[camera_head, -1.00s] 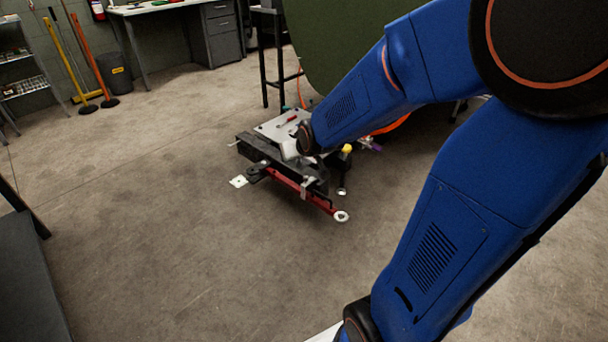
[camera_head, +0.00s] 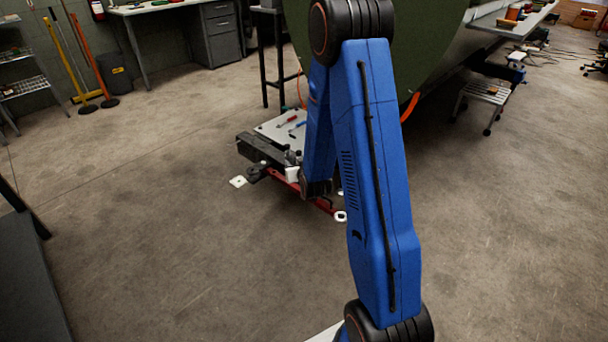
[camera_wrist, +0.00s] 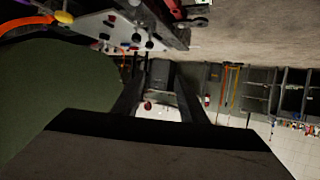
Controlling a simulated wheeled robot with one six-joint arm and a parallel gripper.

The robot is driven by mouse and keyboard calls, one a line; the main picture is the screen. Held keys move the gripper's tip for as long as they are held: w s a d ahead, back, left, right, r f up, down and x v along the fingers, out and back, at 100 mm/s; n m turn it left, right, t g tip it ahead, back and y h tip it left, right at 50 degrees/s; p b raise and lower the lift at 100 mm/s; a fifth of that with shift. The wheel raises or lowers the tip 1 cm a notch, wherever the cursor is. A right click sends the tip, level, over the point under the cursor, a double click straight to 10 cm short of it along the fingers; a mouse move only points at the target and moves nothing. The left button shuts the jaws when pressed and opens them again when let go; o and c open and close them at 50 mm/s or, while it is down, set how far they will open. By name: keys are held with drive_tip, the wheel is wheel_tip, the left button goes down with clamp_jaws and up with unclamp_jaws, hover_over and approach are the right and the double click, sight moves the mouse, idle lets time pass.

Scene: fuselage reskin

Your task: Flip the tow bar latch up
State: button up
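The red tow bar (camera_head: 325,206) runs low along the front of a dark wheeled cart (camera_head: 256,149) in the head view, and a pale ring (camera_head: 341,216) is at its near right end. My blue arm covers part of the bar and the cart's right side. I cannot make out the latch; it may be behind my arm. My gripper (camera_wrist: 159,72) shows two dark fingers spread apart with nothing between them in the wrist view. In the head view my wrist is close to the cart's front, by the tow bar; contact cannot be told.
The cart's light top plate (camera_head: 272,128) carries small tools. A large green fuselage (camera_head: 440,55) stands behind. A step stool (camera_head: 487,92) is at the right. A dark table edge (camera_head: 32,280) is at the left. The floor in front is clear.

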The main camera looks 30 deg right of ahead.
drive_tip(key=s+d+f+m+t+h, duration=0.1)
drive_tip(key=s+d+f+t, duration=0.15)
drive_tip(key=f, duration=0.65)
drive_tip(key=s+d+f+t+h, duration=0.1)
drive_tip(key=s+d+f+t, duration=0.15)
drive_tip(key=f, duration=0.55)
drive_tip(key=w+d, duration=0.2)
drive_tip(key=w, duration=0.6)
drive_tip(key=w+d+g, duration=0.1)
drive_tip(key=w+d, duration=0.1)
drive_tip(key=w, duration=0.6)
drive_tip(key=shift+w+d, duration=0.2)
drive_tip(key=shift+d, duration=0.15)
clamp_jaws()
